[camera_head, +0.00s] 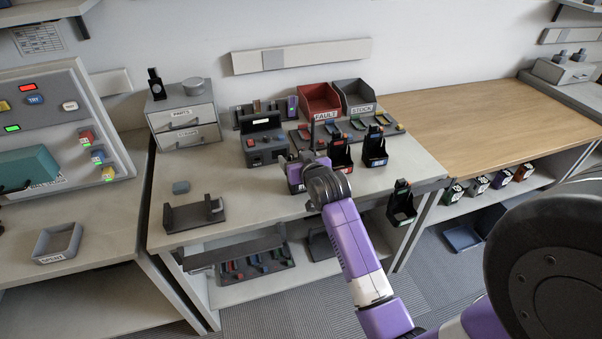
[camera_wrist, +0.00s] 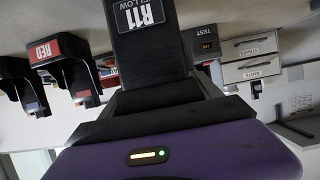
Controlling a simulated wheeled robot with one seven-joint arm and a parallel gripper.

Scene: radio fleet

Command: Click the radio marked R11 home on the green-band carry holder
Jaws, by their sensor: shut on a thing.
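My gripper (camera_head: 316,172) is over the front middle of the grey bench, seen from above and partly hidden by its own wrist. In the wrist view my gripper (camera_wrist: 152,92) is shut on a dark radio marked R11 (camera_wrist: 145,40); smaller print under the mark seems to end in "LLOW". Black carry holders stand to its right: one with a red label (camera_head: 340,158), one with a blue label (camera_head: 375,152), and one lower at the bench's front edge (camera_head: 402,208), whose band I cannot make out. The wrist view shows a holder labelled RED (camera_wrist: 62,50).
A charger rack (camera_head: 352,131) with coloured slots stands behind, below the red FAULT bin (camera_head: 319,101) and grey STOCK bin (camera_head: 357,97). A test unit (camera_head: 265,143) is to its left. A dark cradle (camera_head: 194,214) stands at front left. The wooden bench (camera_head: 480,105) is clear.

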